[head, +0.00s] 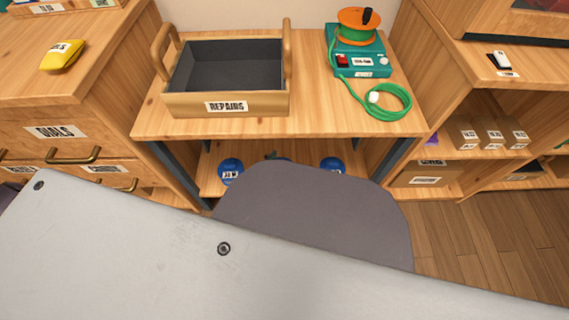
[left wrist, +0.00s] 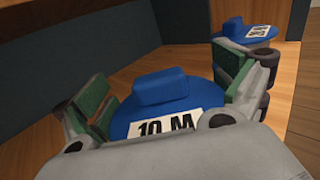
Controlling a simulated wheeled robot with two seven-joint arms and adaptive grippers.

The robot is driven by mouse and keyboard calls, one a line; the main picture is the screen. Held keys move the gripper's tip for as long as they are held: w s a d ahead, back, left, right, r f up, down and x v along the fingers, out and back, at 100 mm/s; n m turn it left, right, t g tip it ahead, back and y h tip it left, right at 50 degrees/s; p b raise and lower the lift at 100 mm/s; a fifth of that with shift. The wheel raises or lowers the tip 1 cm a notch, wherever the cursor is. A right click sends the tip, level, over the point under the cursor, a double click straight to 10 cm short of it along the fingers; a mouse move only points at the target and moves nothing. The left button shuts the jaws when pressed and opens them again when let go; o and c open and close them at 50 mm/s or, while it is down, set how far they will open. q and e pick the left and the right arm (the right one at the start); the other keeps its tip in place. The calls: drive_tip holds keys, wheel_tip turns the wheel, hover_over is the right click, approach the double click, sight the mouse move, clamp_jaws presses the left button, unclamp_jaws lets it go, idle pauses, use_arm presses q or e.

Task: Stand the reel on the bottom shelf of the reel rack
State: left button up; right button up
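A blue reel labelled 10 M (left wrist: 165,120) with a raised blue block on its face lies between the fingers of my left gripper (left wrist: 170,73) in the left wrist view. The green-padded fingers are spread wide, with gaps beside the block. I cannot tell whether they touch the reel's rim. A second blue reel (left wrist: 248,32) lies beyond on the wooden surface. In the head view, blue reels (head: 231,170) (head: 333,166) show on the low shelf under the bench; between them, something blue and green is mostly hidden by my arm. I cannot identify the reel rack. My right gripper is not in view.
The bench (head: 310,125) holds an open REPAIRS box (head: 180,104) and a teal device (head: 362,61) with an orange reel (head: 357,27) and a coiled green cord (head: 390,112). Drawers (head: 50,112) stand left, shelves with small boxes (head: 464,132) right. My arm covers the foreground.

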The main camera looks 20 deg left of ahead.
use_arm(q)
drive_tip(key=shift+r, duration=0.1)
idle(0.4)
drive_tip(key=shift+s+a, duration=0.25)
drive_tip(key=shift+s, duration=0.2)
drive_tip(key=p+v, duration=0.2)
drive_tip(key=v, duration=0.7)
drive_tip(key=shift+r+p, duration=0.1)
drive_tip(key=shift+p, duration=0.3)
drive_tip(key=shift+v, duration=0.95)
